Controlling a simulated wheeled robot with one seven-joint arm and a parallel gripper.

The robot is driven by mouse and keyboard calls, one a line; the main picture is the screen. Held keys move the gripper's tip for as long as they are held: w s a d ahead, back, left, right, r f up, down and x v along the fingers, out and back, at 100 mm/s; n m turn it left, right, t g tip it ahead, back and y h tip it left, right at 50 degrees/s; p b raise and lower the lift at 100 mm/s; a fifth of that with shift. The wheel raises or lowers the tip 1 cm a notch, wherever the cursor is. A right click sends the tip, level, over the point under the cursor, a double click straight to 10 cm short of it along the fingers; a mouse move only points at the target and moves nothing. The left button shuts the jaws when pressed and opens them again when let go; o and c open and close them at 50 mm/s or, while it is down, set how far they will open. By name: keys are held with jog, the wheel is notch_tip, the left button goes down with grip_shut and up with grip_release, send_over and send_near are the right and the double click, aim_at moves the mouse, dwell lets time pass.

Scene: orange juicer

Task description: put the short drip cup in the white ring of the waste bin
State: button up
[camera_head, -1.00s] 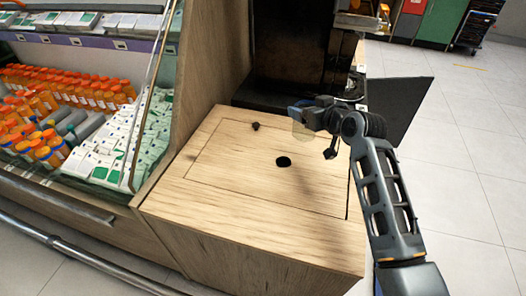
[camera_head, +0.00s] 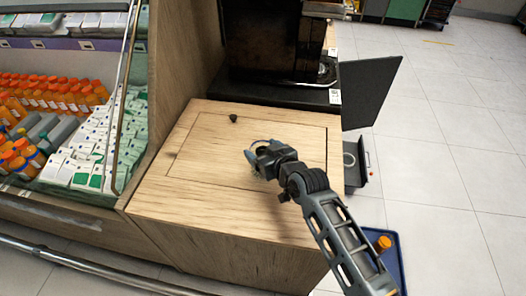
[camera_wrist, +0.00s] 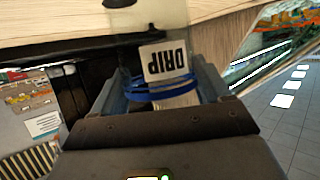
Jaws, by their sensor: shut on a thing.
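My gripper (camera_head: 254,160) is shut on the short drip cup, above the wooden counter. In the wrist view the clear drip cup (camera_wrist: 168,62), with an upside-down white "DRIP" label and blue bands, sits between the fingers of my gripper (camera_wrist: 165,88). In the head view the cup is small and hard to make out. A dark open bin (camera_head: 358,176), low at the right of the counter, has a white ring (camera_head: 348,159) at its near left; the counter edge hides part of it. My gripper is left of the bin, apart from it.
The wooden counter (camera_head: 215,130) bears a small black knob (camera_head: 233,118). A black machine (camera_head: 275,45) stands behind, with a dark open panel (camera_head: 370,90) jutting right. A blue crate (camera_head: 401,262) with an orange bottle (camera_head: 382,244) is at lower right. Floor at right is clear.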

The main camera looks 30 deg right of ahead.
jog(key=shift+f, duration=0.5)
jog(key=shift+f, duration=0.1)
jog(key=shift+f, duration=0.15)
jog(key=o, duration=1.3)
jog(key=shift+r, duration=0.3)
jog(key=shift+s, duration=0.35)
jog(key=v, duration=1.1)
jog(key=shift+b, duration=0.45)
